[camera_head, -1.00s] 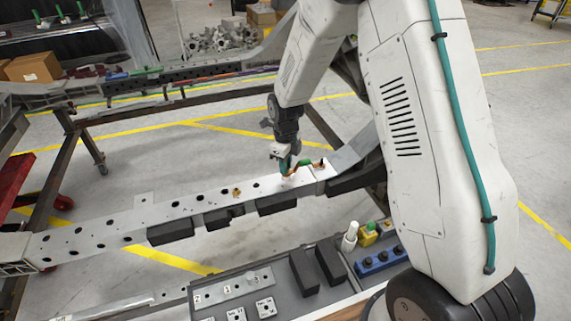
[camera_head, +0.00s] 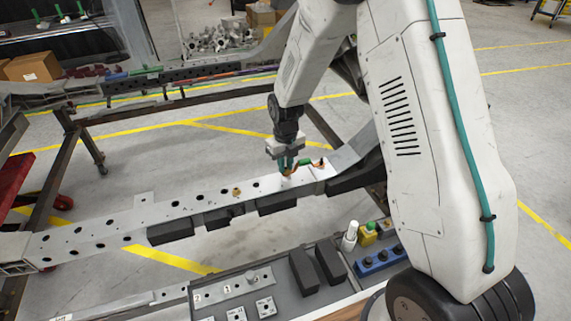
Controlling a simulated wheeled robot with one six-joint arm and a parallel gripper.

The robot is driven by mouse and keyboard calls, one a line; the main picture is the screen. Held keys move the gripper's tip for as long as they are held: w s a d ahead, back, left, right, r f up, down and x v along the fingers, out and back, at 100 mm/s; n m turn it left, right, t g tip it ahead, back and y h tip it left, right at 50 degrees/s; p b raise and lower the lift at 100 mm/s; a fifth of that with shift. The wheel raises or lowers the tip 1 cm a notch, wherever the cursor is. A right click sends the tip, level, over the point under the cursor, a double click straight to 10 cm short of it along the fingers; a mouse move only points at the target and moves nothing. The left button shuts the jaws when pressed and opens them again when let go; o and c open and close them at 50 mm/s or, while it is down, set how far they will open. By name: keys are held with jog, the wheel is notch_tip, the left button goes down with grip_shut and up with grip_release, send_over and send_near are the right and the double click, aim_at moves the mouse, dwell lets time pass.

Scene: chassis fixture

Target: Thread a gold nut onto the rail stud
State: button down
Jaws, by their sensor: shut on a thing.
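The rail (camera_head: 150,218) is a long pale metal beam with a row of dark holes, running from the lower left to the right. My gripper (camera_head: 288,175) points down at the rail's right part, its fingertips at or just above the top face. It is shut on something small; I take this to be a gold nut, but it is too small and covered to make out. The rail stud is not distinguishable under the fingers. A small gold-brown piece (camera_head: 236,192) sits on the rail left of my gripper, and another brownish piece (camera_head: 319,164) lies just to its right.
A grey tray (camera_head: 215,287) in front holds metal plates and black blocks (camera_head: 303,271). A white bottle-like piece (camera_head: 349,236), a yellow block (camera_head: 367,234) and a blue holder (camera_head: 380,261) stand to its right. Black blocks (camera_head: 171,231) sit along the rail's near side.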

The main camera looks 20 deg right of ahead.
jog(key=c, duration=1.3)
grip_release()
jog(key=shift+s+f, duration=0.15)
jog(key=shift+s, duration=0.05)
jog(key=shift+a, duration=0.1)
jog(key=shift+w+d, duration=0.1)
jog(key=shift+d, duration=0.1)
jog(key=shift+r, duration=1.3)
jog(key=shift+w+a, duration=0.1)
